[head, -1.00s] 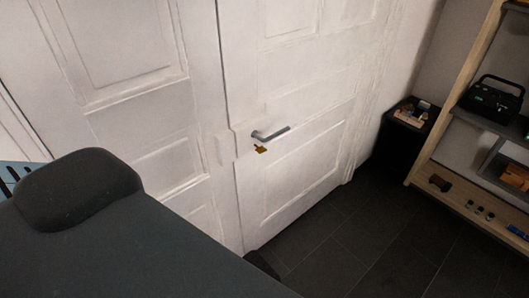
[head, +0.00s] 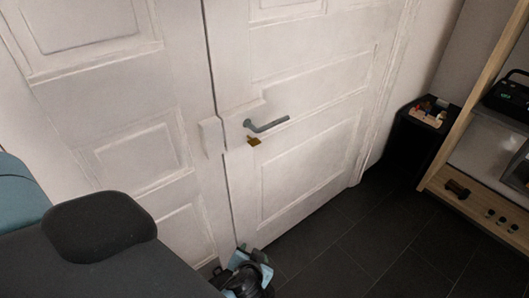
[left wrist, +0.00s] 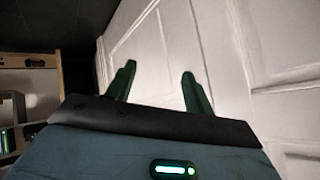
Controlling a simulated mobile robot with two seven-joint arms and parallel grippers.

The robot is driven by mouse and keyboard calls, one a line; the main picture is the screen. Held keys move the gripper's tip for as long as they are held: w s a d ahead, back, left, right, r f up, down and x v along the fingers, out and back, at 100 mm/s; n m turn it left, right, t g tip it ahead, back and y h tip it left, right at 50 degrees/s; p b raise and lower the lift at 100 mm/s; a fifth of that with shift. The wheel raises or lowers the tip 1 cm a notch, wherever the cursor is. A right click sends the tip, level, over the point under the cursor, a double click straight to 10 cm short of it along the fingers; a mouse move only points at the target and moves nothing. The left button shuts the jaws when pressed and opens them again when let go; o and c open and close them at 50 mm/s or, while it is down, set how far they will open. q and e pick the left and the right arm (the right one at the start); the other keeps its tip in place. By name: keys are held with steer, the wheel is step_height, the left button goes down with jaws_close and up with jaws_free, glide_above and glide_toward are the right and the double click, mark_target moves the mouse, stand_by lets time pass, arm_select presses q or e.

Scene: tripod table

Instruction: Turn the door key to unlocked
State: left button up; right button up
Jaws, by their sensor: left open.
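The brass-coloured door key (head: 254,141) sits in the white door (head: 310,180), just below the grey lever handle (head: 268,125) in the head view. Its exact turn angle is too small to tell. My left gripper (left wrist: 159,70) shows in the left wrist view with its two dark green fingers apart and nothing between them. White door panelling lies behind and to the right of the fingers there; the key and handle are not visible in that view. My right gripper is not seen.
A blue and black arm part of mine (head: 247,272) shows low at the door's foot. A black stand (head: 415,145) with small items and a wooden shelf (head: 470,150) stand at the right.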

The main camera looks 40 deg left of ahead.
arm_select(q)
steer(key=w+a+r+n+y+b, duration=0.2)
steer(key=w+y, duration=0.1)
steer(key=w, duration=0.4)
steer(key=n+g+y+b, duration=0.3)
steer(key=n+y+b, duration=0.3)
steer(key=n+y, duration=0.45)
glide_toward(257, 144)
steer(key=a+r+n+h, duration=0.1)
steer(key=a+h, duration=0.1)
steer(key=x, duration=0.6)
steer(key=shift+w+a+r+p, duration=0.25)
steer(key=shift+w+p, duration=0.05)
steer(key=shift+w+a, duration=0.15)
steer(key=shift+a, duration=0.35)
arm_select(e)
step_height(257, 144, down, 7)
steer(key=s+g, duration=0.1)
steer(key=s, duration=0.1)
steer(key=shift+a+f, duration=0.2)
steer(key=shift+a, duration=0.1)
arm_select(q)
steer(key=c, duration=1)
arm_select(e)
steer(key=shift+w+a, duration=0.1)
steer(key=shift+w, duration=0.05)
